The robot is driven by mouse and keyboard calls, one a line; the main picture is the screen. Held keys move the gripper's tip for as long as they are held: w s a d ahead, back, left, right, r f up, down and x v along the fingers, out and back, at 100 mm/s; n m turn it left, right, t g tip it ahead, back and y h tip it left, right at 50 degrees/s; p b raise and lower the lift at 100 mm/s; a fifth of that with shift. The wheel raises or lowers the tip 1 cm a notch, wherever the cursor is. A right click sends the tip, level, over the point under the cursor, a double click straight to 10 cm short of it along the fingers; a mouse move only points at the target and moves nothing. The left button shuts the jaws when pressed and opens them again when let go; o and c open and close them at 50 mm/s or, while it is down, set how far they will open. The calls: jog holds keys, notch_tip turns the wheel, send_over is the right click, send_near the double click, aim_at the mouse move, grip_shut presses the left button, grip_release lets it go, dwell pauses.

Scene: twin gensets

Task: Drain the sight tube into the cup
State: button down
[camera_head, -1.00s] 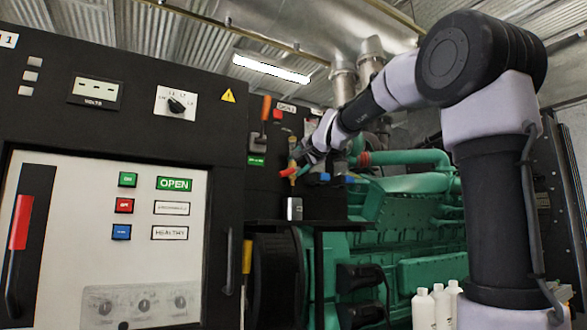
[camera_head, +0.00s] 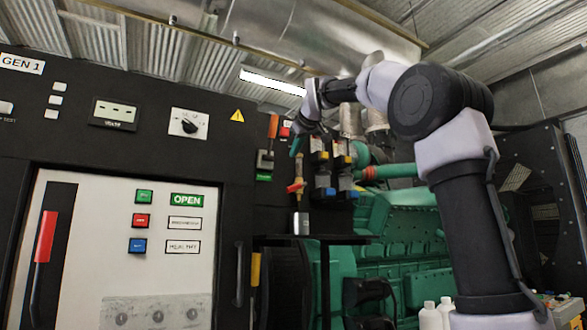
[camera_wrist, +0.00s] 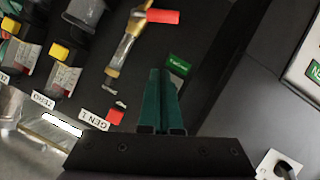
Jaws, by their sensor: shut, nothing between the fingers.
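The sight tube (camera_wrist: 122,52) is a clear tube with brass fittings and a yellowish tint, on the dark panel. It also shows in the head view (camera_head: 299,168). Its red valve handle (camera_wrist: 163,16) lies roughly crosswise to the tube; in the head view the handle (camera_head: 295,187) sits above the cup. The cup (camera_head: 301,222) is a small grey metallic vessel on the black shelf below the valve; its contents are hidden. My gripper (camera_wrist: 160,75) has teal fingers, shut and empty, and is beside the tube's upper end, apart from the handle. It also shows in the head view (camera_head: 296,147).
Yellow-and-blue-capped devices (camera_head: 321,165) stand just right of the tube. The black shelf (camera_head: 335,239) lies below, with green engine parts (camera_head: 400,245) behind. White bottles (camera_head: 430,315) stand at lower right.

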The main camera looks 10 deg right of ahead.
send_over(295, 188)
jog(key=s+a, duration=0.1)
jog(key=a, duration=0.2)
notch_tip(295, 188, down, 4)
jog(key=shift+s+d+f, duration=0.1)
jog(key=shift+d+f, duration=0.35)
jog(key=shift+f, duration=0.4)
jog(key=shift+s+d+f, duration=0.1)
jog(key=shift+d+f, duration=0.35)
jog(key=shift+f, duration=0.4)
jog(key=shift+w+f, duration=0.15)
